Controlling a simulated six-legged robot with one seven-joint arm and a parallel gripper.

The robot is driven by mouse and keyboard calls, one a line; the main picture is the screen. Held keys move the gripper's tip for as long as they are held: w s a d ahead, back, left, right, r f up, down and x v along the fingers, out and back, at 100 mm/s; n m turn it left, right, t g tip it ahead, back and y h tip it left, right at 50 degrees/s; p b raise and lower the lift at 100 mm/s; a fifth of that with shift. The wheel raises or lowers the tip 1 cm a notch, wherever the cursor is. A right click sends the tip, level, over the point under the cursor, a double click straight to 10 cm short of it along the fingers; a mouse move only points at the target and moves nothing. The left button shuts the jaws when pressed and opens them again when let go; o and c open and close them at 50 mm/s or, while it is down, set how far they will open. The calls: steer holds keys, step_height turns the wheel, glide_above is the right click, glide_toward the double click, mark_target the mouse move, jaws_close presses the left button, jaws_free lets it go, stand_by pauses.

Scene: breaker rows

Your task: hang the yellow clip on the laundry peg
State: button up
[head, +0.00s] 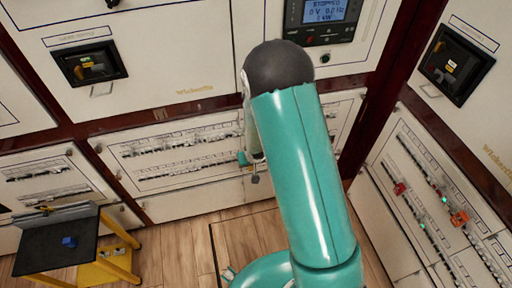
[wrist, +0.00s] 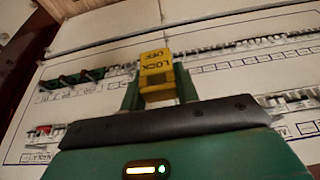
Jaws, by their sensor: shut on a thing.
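The yellow clip (wrist: 157,70), with the words LOCK OFF on it, is between the two green fingers of my gripper (wrist: 158,97) in the wrist view. The gripper is shut on it, and the clip faces a white breaker panel. Several dark green stubs (wrist: 72,79) stick out of the panel at left, apart from the clip; their labels are too small to read, so I cannot tell which is the laundry peg. In the head view my teal arm mostly hides the gripper (head: 247,158), in front of the lower middle panel; the clip cannot be made out there.
A yellow cart (head: 105,268) with a black top carries a blue block (head: 69,241) at lower left. The right-hand panel (head: 405,140) holds red and orange pieces (head: 459,218). Breaker rows (head: 180,150) line the middle panel. Wooden floor (head: 185,250) is clear beside the cart.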

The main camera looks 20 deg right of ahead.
step_height(320, 180, up, 6)
steer(key=w+d, duration=0.1)
steer(key=w, duration=0.1)
steer(key=shift+d, duration=0.15)
